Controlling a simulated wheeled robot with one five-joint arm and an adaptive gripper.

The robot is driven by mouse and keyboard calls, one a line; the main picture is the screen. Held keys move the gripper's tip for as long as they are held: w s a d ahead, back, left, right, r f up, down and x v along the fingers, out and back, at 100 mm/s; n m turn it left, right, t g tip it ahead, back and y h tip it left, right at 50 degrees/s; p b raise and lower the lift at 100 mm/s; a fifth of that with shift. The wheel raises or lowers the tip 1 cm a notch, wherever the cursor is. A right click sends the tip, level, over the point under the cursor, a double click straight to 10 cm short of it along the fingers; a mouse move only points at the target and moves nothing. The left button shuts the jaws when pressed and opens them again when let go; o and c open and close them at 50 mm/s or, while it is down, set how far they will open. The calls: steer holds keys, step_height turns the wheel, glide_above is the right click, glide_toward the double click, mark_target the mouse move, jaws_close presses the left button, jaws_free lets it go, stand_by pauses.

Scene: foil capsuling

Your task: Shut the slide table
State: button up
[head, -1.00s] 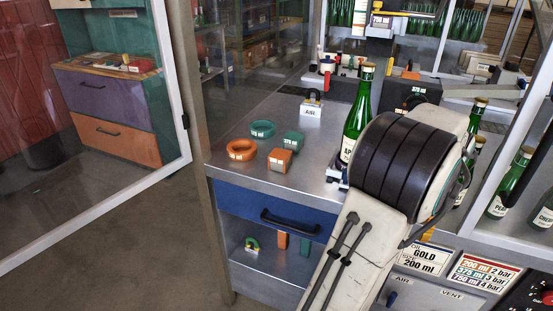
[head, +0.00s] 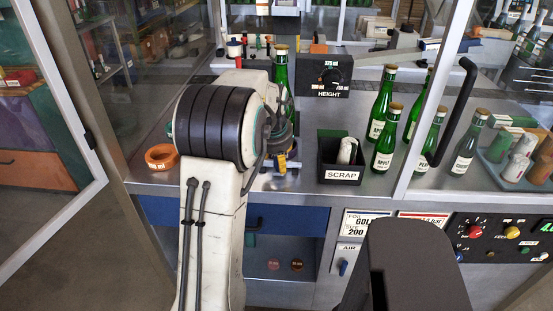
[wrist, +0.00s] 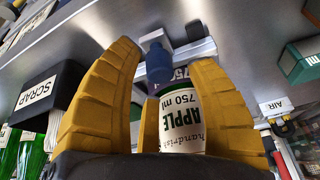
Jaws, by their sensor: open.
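A grey metal piece that looks like the slide table (wrist: 195,48) shows beyond my fingertips in the wrist view, with a blue knob (wrist: 158,65) on its near side. In the head view my arm hides most of the slide table. The bottle's neck (head: 281,75) rises behind the arm, and my gripper (head: 282,162) is low at the bench's front.
A black SCRAP bin (head: 341,165) stands just right of my gripper. Several green bottles (head: 383,125) stand farther right. A HEIGHT dial box (head: 331,75) is behind. An orange ring (head: 161,157) lies to the left. A door handle (head: 452,110) is at the right.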

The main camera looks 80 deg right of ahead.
steer(key=shift+x, duration=1.1)
steer(key=shift+c, duration=0.2)
jaws_close()
